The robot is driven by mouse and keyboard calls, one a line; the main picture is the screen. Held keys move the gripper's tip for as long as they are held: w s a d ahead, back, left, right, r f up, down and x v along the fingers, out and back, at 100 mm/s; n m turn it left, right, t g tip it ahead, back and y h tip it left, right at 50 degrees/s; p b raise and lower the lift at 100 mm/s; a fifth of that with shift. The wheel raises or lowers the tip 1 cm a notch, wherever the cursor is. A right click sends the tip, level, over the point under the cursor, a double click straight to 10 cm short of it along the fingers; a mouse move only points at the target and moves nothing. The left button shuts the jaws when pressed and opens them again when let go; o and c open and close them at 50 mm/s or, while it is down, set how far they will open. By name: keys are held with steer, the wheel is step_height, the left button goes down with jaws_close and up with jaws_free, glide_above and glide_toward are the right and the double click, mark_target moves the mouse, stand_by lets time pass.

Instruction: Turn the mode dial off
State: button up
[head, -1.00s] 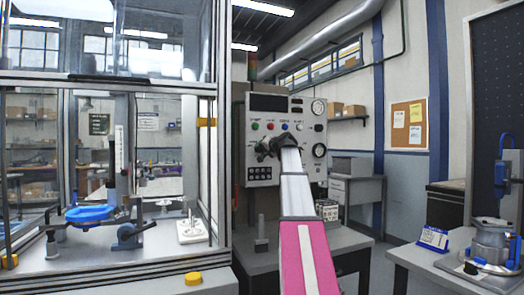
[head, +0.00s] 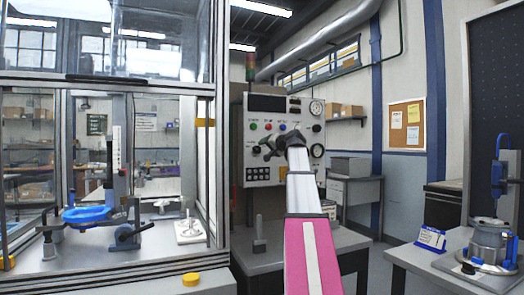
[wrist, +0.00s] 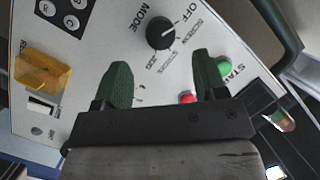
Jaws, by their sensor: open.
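The mode dial (wrist: 160,32) is a round black knob on the light grey panel, with the word MODE on one side and OFF on the other. In the head view my gripper (head: 268,149) is in front of the control panel (head: 263,125), and the dial cannot be made out.
A green START button (wrist: 224,65) and a red button (wrist: 187,97) lie close to the fingers. A yellow part (wrist: 45,72) and several round buttons are at the wrist view's left. A glazed enclosure (head: 222,130) stands left of the panel in the head view.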

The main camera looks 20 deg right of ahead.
steer(key=v, duration=0.5)
steer(key=shift+s, duration=0.1)
stand_by(0.4)
